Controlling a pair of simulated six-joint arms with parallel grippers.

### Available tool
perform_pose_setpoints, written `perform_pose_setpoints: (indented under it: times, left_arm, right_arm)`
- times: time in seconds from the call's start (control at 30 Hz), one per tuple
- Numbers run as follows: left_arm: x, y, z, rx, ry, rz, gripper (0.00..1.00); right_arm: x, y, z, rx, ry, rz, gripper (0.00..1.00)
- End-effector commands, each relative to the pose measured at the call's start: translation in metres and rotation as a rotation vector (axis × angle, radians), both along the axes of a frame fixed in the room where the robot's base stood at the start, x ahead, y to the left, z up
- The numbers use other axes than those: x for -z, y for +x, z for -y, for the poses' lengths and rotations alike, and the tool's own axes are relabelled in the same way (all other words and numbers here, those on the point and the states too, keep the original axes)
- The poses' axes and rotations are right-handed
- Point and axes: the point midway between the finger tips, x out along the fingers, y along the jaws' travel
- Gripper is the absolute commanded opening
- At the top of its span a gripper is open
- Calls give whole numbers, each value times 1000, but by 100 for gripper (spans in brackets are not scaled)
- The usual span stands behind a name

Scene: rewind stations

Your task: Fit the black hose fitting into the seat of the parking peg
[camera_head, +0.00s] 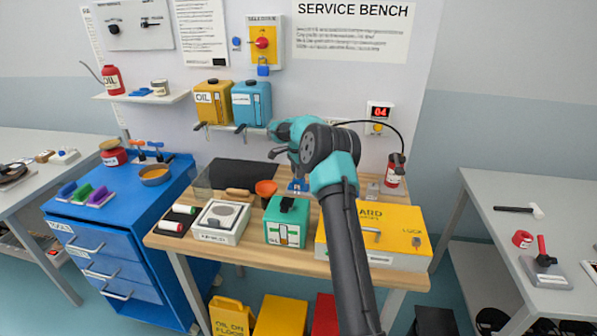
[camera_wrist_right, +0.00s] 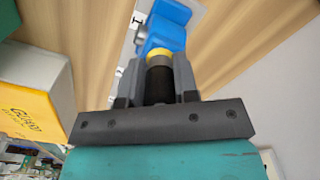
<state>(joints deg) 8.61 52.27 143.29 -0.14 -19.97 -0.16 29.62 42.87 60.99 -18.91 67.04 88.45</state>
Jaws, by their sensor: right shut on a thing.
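My right gripper (camera_wrist_right: 159,78) is shut on the black hose fitting (camera_wrist_right: 160,88) in the right wrist view. A yellow ring (camera_wrist_right: 158,55) shows at the fitting's far end, directly before a blue block (camera_wrist_right: 168,30) that appears to be the parking peg. The ring looks close to or against the blue block; I cannot tell whether the fitting is seated. In the head view, a small blue part (camera_head: 297,187) shows on the bench below my right wrist, and my arm hides most of the fitting. My left gripper is in neither view.
A yellow case (camera_head: 390,256) lies on the wooden bench at the right. A red bottle (camera_head: 393,172) stands at the back right, beneath a black curved line.

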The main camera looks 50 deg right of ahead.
Motion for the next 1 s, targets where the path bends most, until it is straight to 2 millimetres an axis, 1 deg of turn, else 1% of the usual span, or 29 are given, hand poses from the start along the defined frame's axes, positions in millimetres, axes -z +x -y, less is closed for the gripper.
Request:
perform_pose_setpoints:
  times: [0.17, 0.27, 0.37, 0.47, 0.7, 0.8, 0.9, 1.0]
  left_arm:
    - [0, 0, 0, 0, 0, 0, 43]
    - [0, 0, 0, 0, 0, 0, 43]
    - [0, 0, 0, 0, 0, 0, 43]
    - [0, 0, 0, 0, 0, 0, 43]
    - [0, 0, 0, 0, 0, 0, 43]
    - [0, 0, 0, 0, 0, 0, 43]
    - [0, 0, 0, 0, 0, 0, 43]
    - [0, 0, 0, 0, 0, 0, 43]
  right_arm:
    - [-1, 0, 0, 0, 0, 1, 0]
    - [-6, 0, 0, 0, -1, 2, 0]
    - [-17, 0, 1, 0, -2, 3, 0]
    - [-32, 1, 1, 0, -2, 3, 0]
    - [-76, 1, 0, -1, -2, 4, 0]
    - [-89, 1, 0, 0, -1, 3, 0]
    - [-97, 0, 0, 0, 0, 1, 0]
    - [-100, 0, 0, 0, 0, 0, 0]
